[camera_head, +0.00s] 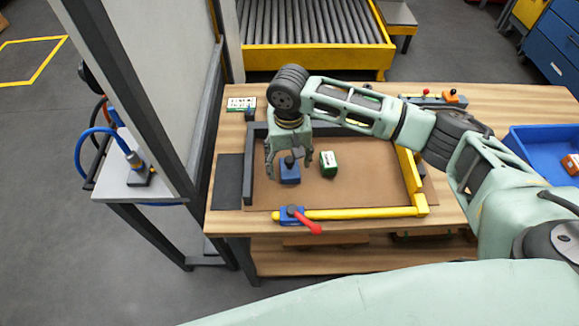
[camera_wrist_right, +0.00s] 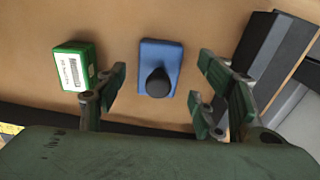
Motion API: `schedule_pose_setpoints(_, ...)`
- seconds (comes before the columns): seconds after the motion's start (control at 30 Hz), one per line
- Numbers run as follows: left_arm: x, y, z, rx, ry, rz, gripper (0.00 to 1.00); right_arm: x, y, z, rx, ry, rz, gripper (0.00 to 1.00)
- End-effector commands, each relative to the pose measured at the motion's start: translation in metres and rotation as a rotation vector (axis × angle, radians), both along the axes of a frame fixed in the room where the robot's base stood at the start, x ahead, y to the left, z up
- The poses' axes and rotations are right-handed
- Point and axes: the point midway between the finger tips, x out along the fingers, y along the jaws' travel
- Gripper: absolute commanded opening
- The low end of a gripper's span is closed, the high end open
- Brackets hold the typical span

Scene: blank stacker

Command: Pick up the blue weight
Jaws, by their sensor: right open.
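The blue weight (camera_head: 290,173) is a blue block with a dark knob on top. It rests on the brown mat (camera_head: 370,180) inside the frame on the workbench. In the right wrist view the blue weight (camera_wrist_right: 174,52) sits between and beyond my fingertips, with its dark knob towards the camera. My right gripper (camera_head: 289,166) is above the weight with its fingers apart, and it also shows open and empty in the right wrist view (camera_wrist_right: 158,85). The gripper partly covers the weight in the head view. My left gripper is not in view.
A green and white box (camera_head: 328,164) lies just right of the weight, near the fingers (camera_wrist_right: 73,66). A yellow bar (camera_head: 360,213) and a red-handled clamp (camera_head: 292,215) edge the front. A blue bin (camera_head: 535,148) stands at right. The mat's right part is clear.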

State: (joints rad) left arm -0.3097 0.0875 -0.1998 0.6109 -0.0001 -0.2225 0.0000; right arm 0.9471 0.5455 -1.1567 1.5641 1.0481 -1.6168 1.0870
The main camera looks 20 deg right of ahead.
Motion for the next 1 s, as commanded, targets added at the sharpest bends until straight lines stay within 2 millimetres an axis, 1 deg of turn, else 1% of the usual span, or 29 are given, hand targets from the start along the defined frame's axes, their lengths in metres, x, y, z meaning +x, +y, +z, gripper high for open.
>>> schedule_pose_setpoints(0.03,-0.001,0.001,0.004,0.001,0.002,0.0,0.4,-0.001,0.0,-0.006,-0.002,0.001,-0.001,0.62)
schedule_pose_setpoints(0.1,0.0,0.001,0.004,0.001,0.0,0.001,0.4,-0.001,0.0,-0.016,-0.003,0.002,-0.002,0.62)
schedule_pose_setpoints(0.2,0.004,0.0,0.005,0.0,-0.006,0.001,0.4,0.0,0.0,-0.023,-0.001,-0.001,-0.001,0.62)
schedule_pose_setpoints(0.43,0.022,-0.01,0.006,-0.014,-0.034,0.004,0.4,0.0,0.0,-0.024,-0.001,-0.001,-0.001,0.62)
schedule_pose_setpoints(0.63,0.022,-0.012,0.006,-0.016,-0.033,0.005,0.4,0.0,0.0,-0.024,-0.001,-0.002,0.0,0.45)
schedule_pose_setpoints(1.0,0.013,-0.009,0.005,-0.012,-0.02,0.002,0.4,0.0,0.0,-0.024,-0.001,-0.002,0.0,0.13)
